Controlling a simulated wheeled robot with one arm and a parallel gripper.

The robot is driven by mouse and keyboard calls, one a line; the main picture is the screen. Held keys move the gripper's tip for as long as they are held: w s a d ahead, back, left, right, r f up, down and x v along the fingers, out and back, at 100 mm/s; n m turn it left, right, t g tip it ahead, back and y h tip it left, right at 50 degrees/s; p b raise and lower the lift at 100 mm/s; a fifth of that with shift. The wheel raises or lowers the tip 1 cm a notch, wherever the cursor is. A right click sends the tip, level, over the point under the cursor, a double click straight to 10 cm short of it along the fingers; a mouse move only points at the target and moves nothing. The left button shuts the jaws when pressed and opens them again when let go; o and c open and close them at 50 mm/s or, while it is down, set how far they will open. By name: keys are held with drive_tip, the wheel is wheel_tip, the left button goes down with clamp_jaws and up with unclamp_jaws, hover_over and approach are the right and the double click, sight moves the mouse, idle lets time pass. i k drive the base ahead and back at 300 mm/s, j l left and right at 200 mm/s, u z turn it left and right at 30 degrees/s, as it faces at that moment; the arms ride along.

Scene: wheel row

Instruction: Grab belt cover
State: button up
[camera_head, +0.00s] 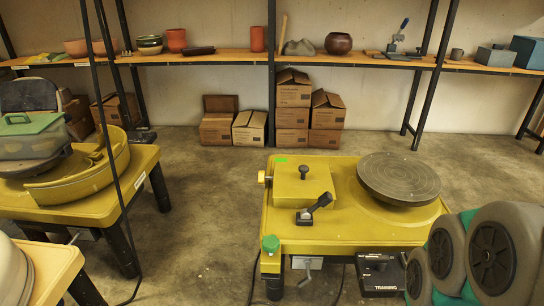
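The belt cover appears to be the yellow square box (291,190) with a black knob (304,171) on top. It sits flat at the left rear of a yellow wheel table (350,235). A black lever-like part (315,209) stands at its front right edge and hides a little of it. A small yellow knob (263,178) is at its left side. The round grey wheel head (399,178) is to its right, apart from it. My gripper is not in view.
A green knob (271,244) stands at the table's front left corner. Another wheel table (90,208) with a yellow basin is at left. Bare floor (205,220) lies between. Grey rounded parts with black caps block the lower right; I cannot tell whether they are mine.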

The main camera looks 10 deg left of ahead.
sight(291, 180)
drive_tip(key=u, duration=0.45)
drive_tip(key=i+l+u, duration=0.15)
drive_tip(key=l, duration=0.15)
drive_tip(key=i+l+u, duration=0.15)
drive_tip(key=l, duration=0.15)
drive_tip(key=i+l+u, duration=0.1)
drive_tip(key=l, duration=0.2)
